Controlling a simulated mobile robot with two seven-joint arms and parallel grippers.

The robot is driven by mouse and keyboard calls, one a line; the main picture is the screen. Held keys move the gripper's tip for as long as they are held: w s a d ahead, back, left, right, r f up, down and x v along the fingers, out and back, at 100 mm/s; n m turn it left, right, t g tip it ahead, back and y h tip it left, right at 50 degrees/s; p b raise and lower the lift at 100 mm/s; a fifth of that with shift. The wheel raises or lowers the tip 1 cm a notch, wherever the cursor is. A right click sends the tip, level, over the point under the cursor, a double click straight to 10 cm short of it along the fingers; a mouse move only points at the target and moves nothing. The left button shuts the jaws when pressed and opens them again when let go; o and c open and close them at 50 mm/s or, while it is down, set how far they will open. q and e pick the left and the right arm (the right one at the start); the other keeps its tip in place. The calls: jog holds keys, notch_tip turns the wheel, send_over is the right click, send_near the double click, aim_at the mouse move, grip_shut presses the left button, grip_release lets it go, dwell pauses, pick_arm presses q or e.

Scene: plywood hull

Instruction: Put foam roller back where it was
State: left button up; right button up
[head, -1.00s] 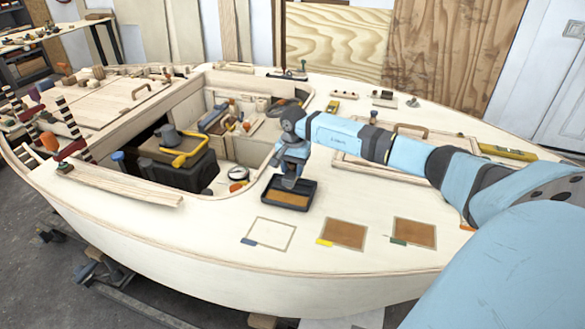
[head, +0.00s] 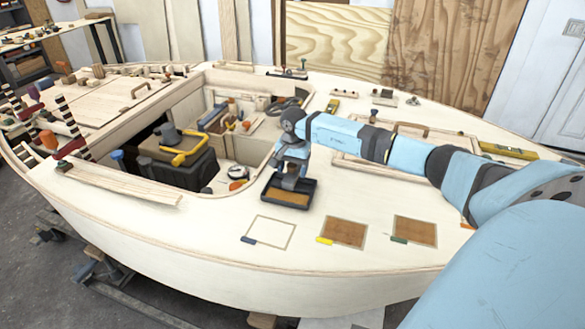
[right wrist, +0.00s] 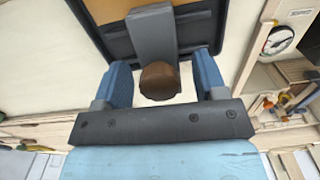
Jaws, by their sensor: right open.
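My right gripper (head: 290,179) is at the black tray (head: 292,204) on the pale deck. In the right wrist view its blue fingers (right wrist: 163,82) are open, one on each side of a brown round end (right wrist: 160,80). A grey bar-like part (right wrist: 152,35) runs from this end over the tray (right wrist: 205,30). These parts look like the foam roller and its handle, though I cannot be sure, and the gripper hides them in the head view. Whether the fingers touch the brown end is not clear. My left gripper is not in view.
Three marked rectangles lie in front: a pale one (head: 269,232), and brown ones in the middle (head: 344,232) and at right (head: 415,231). The open cockpit left of the tray holds a black toolbox (head: 180,165). A tape measure (head: 237,172) lies near its edge.

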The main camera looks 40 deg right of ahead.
notch_tip(320, 180, up, 13)
jog(key=shift+d, duration=0.15)
jog(key=shift+s+f, duration=0.1)
jog(key=shift+f, duration=0.1)
dwell(0.6)
